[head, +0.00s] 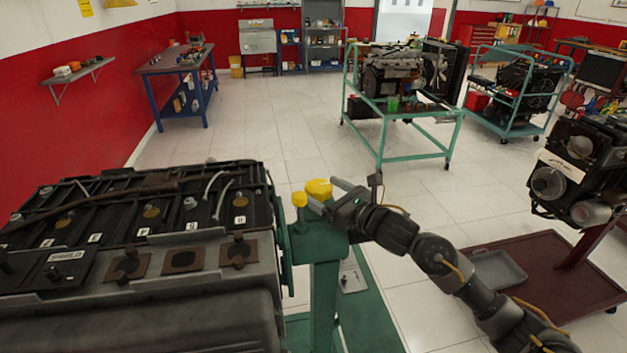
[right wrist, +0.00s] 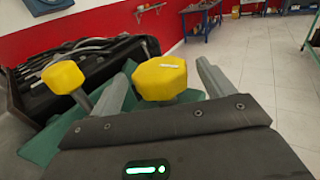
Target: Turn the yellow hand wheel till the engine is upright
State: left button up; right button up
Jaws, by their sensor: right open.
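The engine (head: 150,260) fills the lower left of the head view on a green stand (head: 326,290). Its top cover faces up and looks about level. The yellow hand wheel (head: 318,188) is at the top of the stand post, with a smaller yellow knob (head: 299,199) to its left. In the right wrist view the yellow hand wheel (right wrist: 160,78) shows between the open fingers of my right gripper (right wrist: 165,90), and the yellow knob (right wrist: 64,78) is outside the left finger. I cannot tell whether the fingers touch the wheel. My left gripper is not in view.
A green cart with an engine (head: 415,135) stands behind. A maroon stand (head: 555,275) with another engine (head: 575,175) is at the right. A blue workbench (head: 178,65) is along the left wall. Open tiled floor (head: 270,135) lies between them.

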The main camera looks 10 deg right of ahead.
aim_at(314, 185)
jog(key=x, duration=0.2)
jog(key=shift+w+a+r+p, duration=0.15)
jog(key=shift+w+a+p, duration=0.1)
jog(key=shift+p, duration=0.1)
jog(key=shift+w+a, duration=0.3)
jog(key=shift+w, duration=0.25)
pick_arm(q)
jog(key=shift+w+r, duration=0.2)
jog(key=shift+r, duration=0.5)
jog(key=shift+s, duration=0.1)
pick_arm(e)
jog(key=shift+c, duration=0.3)
